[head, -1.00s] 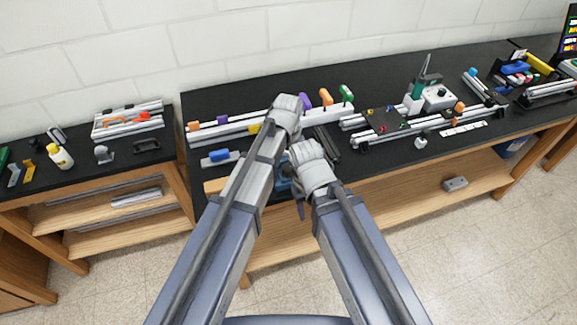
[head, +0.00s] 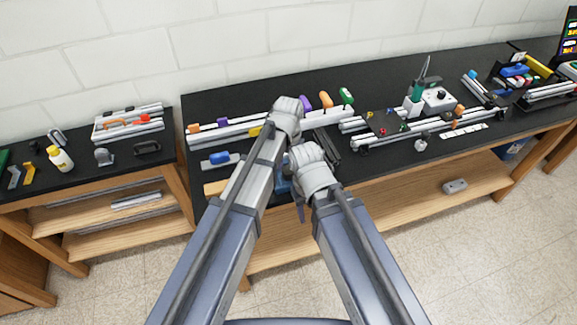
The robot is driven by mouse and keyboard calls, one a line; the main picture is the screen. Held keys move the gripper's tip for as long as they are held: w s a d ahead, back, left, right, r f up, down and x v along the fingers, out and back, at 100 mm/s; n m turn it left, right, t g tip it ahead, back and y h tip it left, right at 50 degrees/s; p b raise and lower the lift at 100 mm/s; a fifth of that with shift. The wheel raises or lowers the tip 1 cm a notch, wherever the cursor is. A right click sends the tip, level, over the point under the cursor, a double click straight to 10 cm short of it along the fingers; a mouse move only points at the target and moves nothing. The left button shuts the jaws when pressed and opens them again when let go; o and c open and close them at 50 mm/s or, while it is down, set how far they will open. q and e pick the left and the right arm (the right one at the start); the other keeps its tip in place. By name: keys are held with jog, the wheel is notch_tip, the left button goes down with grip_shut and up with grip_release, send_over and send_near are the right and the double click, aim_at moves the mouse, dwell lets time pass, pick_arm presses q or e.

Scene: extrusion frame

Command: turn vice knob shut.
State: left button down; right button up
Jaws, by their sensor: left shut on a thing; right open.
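The vice seems to be the blue body (head: 283,186) at the bench's front edge. It is mostly hidden behind my forearms, and its knob and jaws cannot be made out. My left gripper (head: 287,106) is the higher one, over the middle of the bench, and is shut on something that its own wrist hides. My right gripper (head: 306,155) is lower and nearer the front edge, just above the blue body. It is open, its fingers are largely hidden, and I cannot tell whether it touches the vice.
Long aluminium extrusions with coloured clamps (head: 346,97) lie behind my grippers. A blue-topped block (head: 219,158) lies to the left. A rail fixture (head: 408,138) and a green tool (head: 418,92) stand to the right. A side bench (head: 80,175) holds a yellow bottle (head: 60,158).

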aim_at(289, 169)
pick_arm(q)
jog(key=shift+m, duration=1.1)
jog(key=shift+c, duration=1.3)
grip_release()
notch_tip(289, 169, up, 8)
jog(key=p, duration=0.8)
jog(key=shift+f, duration=0.15)
